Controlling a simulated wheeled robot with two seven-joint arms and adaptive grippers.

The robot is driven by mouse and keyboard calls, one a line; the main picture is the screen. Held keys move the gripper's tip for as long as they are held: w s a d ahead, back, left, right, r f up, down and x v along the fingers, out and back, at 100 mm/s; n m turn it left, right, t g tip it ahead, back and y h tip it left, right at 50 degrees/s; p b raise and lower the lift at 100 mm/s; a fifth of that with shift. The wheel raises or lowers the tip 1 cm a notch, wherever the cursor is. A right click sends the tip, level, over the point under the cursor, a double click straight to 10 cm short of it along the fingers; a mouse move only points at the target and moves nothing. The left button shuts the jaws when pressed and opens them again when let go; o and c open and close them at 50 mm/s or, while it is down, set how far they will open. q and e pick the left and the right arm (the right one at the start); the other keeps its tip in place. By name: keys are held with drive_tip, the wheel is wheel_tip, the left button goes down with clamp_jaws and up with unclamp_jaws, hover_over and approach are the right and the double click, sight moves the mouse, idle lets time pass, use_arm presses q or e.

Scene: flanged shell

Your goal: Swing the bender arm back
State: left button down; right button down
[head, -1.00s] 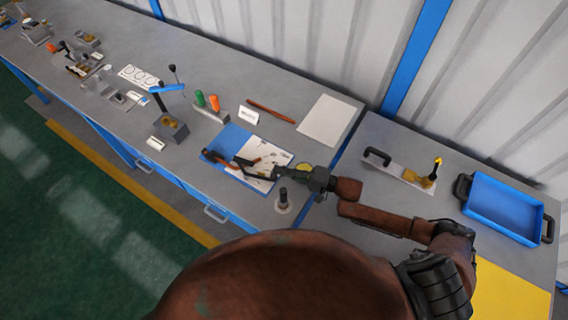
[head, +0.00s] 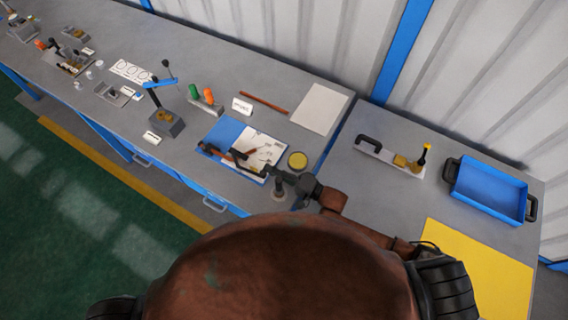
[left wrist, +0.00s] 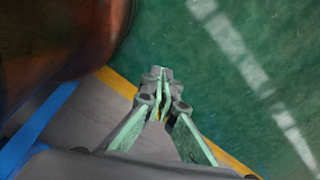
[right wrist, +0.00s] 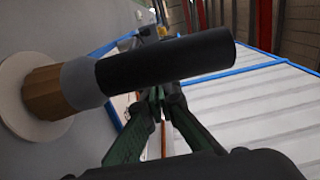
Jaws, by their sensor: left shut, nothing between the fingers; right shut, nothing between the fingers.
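A grey block (head: 165,124) with a blue lever (head: 160,82) and a thin black-knobbed rod stands left of the middle of the bench; it looks like the bender, but I cannot be sure. My right gripper (head: 268,171) is shut and empty, far to its right, above the near edge of the blue board. In the right wrist view a black cylindrical handle (right wrist: 170,58) on a brown and grey collar crosses in front of the right fingers (right wrist: 155,35); I cannot tell whether they touch. My left gripper (left wrist: 162,78) is shut and empty, above the floor and bench side.
A blue board (head: 222,134) with papers and tools lies under the right gripper, with a round yellow disc (head: 297,160) beside it. A black-handled plate (head: 388,156), a blue tray (head: 490,190) and a yellow mat (head: 475,270) lie right. Green and orange cylinders (head: 208,95) stand behind.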

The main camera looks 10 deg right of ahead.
drive_tip(key=shift+s+a, duration=0.15)
drive_tip(key=shift+a, duration=0.05)
drive_tip(key=shift+s, duration=0.1)
drive_tip(key=shift+s+d+f, duration=0.15)
drive_tip(key=shift+s+d, duration=0.15)
drive_tip(key=shift+d, duration=0.1)
drive_tip(key=v, duration=0.9)
drive_tip(key=shift+w+d, duration=0.1)
drive_tip(key=shift+d, duration=0.25)
drive_tip(key=shift+v, duration=0.85)
use_arm(q)
drive_tip(key=shift+s, duration=0.7)
use_arm(e)
drive_tip(key=shift+w, duration=0.1)
